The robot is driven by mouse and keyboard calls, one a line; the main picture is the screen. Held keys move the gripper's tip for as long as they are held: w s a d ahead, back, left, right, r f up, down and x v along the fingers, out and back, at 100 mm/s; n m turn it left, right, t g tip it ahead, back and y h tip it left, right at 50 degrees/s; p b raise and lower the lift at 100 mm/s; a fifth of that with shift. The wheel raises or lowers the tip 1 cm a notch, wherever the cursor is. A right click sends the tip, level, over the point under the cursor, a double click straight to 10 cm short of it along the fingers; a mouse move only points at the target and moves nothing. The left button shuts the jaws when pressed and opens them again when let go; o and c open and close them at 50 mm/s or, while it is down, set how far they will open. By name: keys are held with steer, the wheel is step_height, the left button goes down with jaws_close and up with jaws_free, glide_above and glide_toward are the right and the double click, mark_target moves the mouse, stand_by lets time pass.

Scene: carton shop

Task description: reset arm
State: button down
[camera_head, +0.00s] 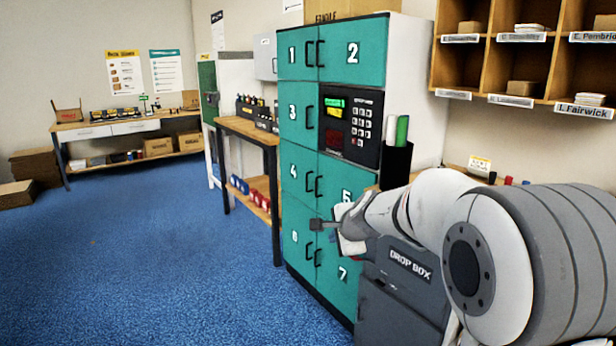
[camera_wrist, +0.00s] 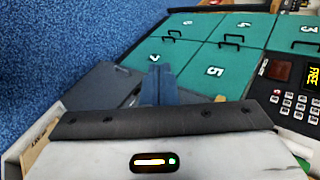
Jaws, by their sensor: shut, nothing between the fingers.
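My gripper (camera_head: 318,225) shows in the head view in front of the lower doors of a teal locker (camera_head: 298,158). In the wrist view, the shut fingers (camera_wrist: 158,84) are together with nothing between them. They point towards the numbered doors, which appear turned in that view. The locker doors that I see look closed. Whether the fingertips touch a door I cannot tell. My arm comes in from the right and hides part of door 5 and the area beside the locker.
A grey drop box (camera_head: 410,264) stands right of the locker, close under my arm. A keypad panel (camera_head: 350,125) is on the locker. Wooden pigeonholes (camera_head: 490,65) hang at the upper right. A wooden workbench (camera_head: 245,129) stands left of the locker. Blue floor (camera_head: 150,250) is clear at the left.

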steer(key=s+d+r+n+g+h+p, duration=0.1)
steer(key=s+d+r+n+g+p, duration=0.1)
steer(key=s, duration=0.9)
steer(key=s+d+r+n+g+h+p, duration=0.1)
steer(key=s+n+p, duration=0.5)
steer(key=s, duration=0.6)
steer(key=s+d+r+n+g+h+p, duration=0.1)
steer(key=s+d+r+n+g+p, duration=0.2)
steer(key=s, duration=0.8)
step_height(320, 180, up, 3)
steer(key=d+n+p, duration=0.2)
steer(key=n, duration=0.2)
steer(key=shift+s+d, duration=0.2)
steer(key=shift+s, duration=0.2)
steer(key=c, duration=2.1)
jaws_free()
